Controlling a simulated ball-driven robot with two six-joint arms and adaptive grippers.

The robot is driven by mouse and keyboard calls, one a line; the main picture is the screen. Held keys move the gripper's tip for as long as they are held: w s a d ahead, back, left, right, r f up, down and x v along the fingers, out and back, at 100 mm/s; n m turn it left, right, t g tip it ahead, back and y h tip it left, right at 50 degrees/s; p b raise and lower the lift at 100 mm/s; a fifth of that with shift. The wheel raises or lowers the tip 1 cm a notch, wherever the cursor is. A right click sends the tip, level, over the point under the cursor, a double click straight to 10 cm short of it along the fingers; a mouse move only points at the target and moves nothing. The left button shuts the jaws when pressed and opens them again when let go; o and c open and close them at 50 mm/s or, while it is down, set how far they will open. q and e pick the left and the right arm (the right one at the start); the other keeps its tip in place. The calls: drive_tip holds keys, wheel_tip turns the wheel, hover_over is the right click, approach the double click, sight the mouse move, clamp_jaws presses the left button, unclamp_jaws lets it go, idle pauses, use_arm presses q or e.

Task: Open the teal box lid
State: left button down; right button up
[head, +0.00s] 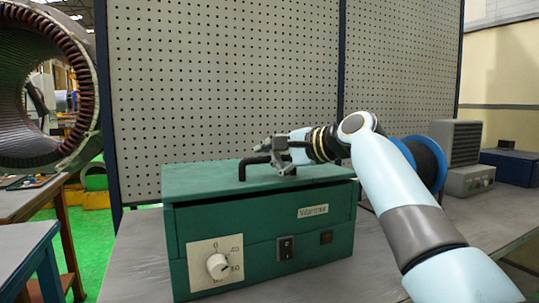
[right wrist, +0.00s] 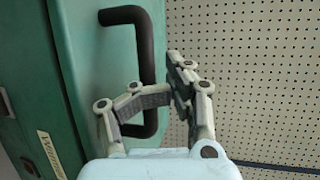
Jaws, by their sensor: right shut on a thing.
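The teal box (head: 265,240) stands on the grey bench, with a white dial, a switch and a "Warmer" label on its front. Its lid (head: 205,178) lies across the top, with a dark line under its front edge. I cannot tell whether it is slightly raised. A black bar handle (head: 242,170) stands on the lid; it also shows in the right wrist view (right wrist: 147,45). My left gripper is not in view.
A perforated panel (head: 225,80) rises behind the box. A blue-rimmed black spool (head: 425,160) and a grey unit (head: 462,160) stand to the right, behind my right arm. A large stator (head: 75,90) is at the left. The bench left of the box is clear.

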clamp_jaws()
drive_tip(key=shift+r, duration=0.1)
drive_tip(key=shift+s+d, duration=0.15)
drive_tip(key=shift+r+p, duration=0.3)
drive_tip(key=shift+p, duration=0.15)
drive_tip(key=shift+r+p, duration=0.3)
drive_tip(key=shift+p, duration=0.15)
drive_tip(key=w+a+r+g+p, duration=0.1)
drive_tip(key=w+r+p, duration=0.3)
drive_tip(key=r+p, duration=0.1)
drive_tip(key=w+a+r+g+h+p, duration=0.1)
drive_tip(key=w+a+r+p, duration=0.1)
drive_tip(key=w+r+p, duration=0.2)
drive_tip(key=shift+r+m+p, duration=0.4)
drive_tip(key=shift+r+p, duration=0.85)
drive_tip(key=shift+r, duration=0.8)
drive_tip(key=shift+w+f, duration=0.1)
